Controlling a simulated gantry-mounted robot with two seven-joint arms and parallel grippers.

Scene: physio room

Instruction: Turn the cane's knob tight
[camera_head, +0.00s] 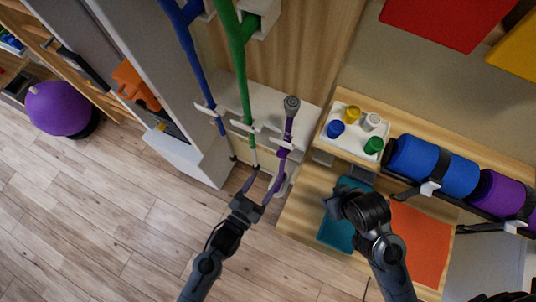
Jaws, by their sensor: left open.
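A purple cane (284,150) stands in a white rack right of a green and a blue cane. Its upper end carries a grey round piece (292,103); I cannot tell whether this is the knob. My right gripper (335,203) is over the lower shelf, right of the cane, seen from above. Its jaws do not show clearly.
A blue cane (196,70) and a green cane (241,75) stand close by. A white tray (327,144) with several small pots sits on the wooden shelf. Blue and purple rolls (432,165) lie to its right. Open wooden floor (120,220) lies at left.

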